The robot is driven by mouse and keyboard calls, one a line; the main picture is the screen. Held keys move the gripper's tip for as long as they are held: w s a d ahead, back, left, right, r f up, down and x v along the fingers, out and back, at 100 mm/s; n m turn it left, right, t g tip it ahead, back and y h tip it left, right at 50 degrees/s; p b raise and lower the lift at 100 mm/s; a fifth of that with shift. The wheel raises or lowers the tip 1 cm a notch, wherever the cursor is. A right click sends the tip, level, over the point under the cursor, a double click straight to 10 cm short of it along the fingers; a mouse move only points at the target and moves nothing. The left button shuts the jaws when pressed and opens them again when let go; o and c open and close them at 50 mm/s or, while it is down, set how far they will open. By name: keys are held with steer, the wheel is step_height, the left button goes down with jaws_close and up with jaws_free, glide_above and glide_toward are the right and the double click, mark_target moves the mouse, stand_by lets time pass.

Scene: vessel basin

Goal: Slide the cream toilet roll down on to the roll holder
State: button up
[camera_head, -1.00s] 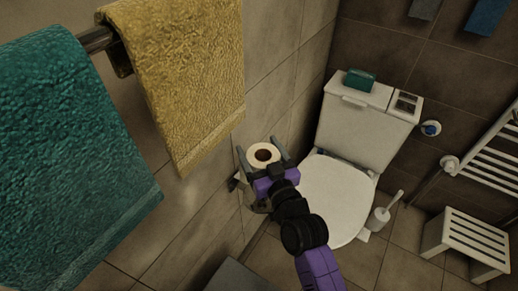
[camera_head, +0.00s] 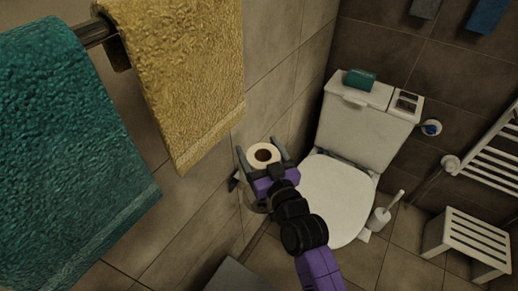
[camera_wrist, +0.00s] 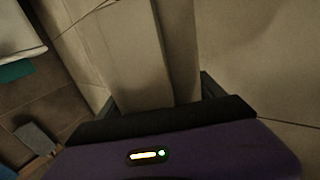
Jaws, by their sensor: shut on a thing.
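The cream toilet roll (camera_head: 263,155) is upright in the head view, its round end and dark core hole facing up. My gripper (camera_head: 263,152) is shut on it, with one finger on each side. In the wrist view the roll (camera_wrist: 138,55) appears as a pale upright body between the fingers (camera_wrist: 158,97). The roll holder (camera_head: 233,184) shows only as a dark piece by the tiled wall, just left of and below my gripper. Most of it is hidden, and I cannot tell whether the roll touches it.
A toilet (camera_head: 340,190) stands right of my gripper, with a brush (camera_head: 380,215) beside it. A yellow towel (camera_head: 185,80) and a teal towel (camera_head: 70,160) hang on the left. A slatted stool (camera_head: 468,240) and a towel radiator (camera_head: 492,160) are at the right.

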steer(key=shift+f+b, duration=3.9)
steer(key=shift+f, duration=0.05)
steer(key=o, duration=1.5)
steer(key=shift+c, duration=0.2)
steer(key=shift+s, duration=0.1)
